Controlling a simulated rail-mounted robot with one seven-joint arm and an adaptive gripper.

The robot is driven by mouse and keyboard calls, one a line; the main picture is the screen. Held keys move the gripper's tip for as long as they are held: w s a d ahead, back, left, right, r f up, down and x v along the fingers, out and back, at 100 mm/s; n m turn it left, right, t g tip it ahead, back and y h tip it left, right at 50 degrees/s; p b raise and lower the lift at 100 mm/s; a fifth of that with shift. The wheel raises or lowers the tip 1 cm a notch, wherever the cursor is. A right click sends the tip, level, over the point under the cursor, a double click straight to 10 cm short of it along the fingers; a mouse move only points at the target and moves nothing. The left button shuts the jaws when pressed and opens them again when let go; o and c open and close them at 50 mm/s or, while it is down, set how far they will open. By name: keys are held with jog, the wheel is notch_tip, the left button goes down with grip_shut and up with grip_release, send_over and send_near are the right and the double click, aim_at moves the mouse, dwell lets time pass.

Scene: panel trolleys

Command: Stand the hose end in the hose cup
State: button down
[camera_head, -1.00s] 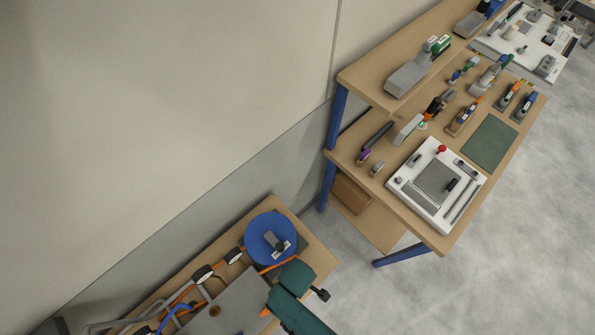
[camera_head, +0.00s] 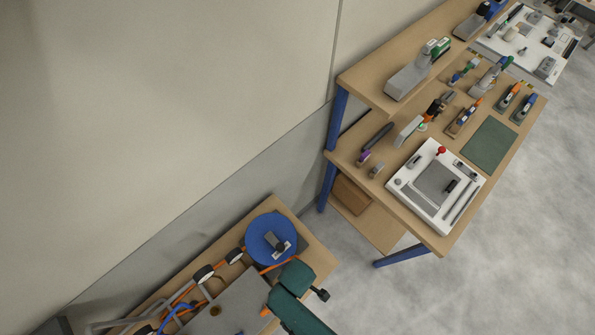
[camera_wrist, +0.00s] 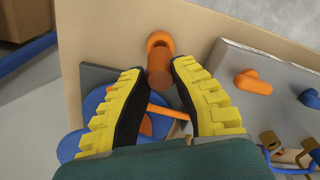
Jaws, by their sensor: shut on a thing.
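My gripper (camera_wrist: 157,68) has its yellow-and-black fingers closed around an orange hose end (camera_wrist: 159,78) in the wrist view. An orange ring-shaped piece (camera_wrist: 152,38) lies just beyond the fingertips, against the tan board. It looks like the hose cup, but the hose end overlaps it in this view, and I cannot tell whether the end is inside or above it. A thin orange hose (camera_wrist: 168,111) runs below the fingers over a blue disc (camera_wrist: 97,106). In the head view, my green arm hides the hose end.
The blue disc also shows in the head view (camera_head: 262,228) on the lower trolley (camera_head: 308,238). A grey plate (camera_head: 228,305) and orange and blue hoses lie beside it. An orange knob (camera_wrist: 252,83) stands to the right in the wrist view. A tool-filled bench (camera_head: 345,150) is farther right.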

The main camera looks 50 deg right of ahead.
jog(key=shift+f, duration=0.15)
jog(key=shift+f+b, duration=0.3)
jog(key=shift+f+b, duration=0.5)
jog(key=shift+f, duration=0.35)
jog(key=c, duration=0.9)
grip_release()
jog(key=shift+c, duration=0.2)
jog(key=shift+r, duration=0.1)
notch_tip(320, 180, up, 6)
jog(key=p, duration=0.6)
jog(key=shift+r, duration=0.9)
jog(key=shift+d, duration=0.1)
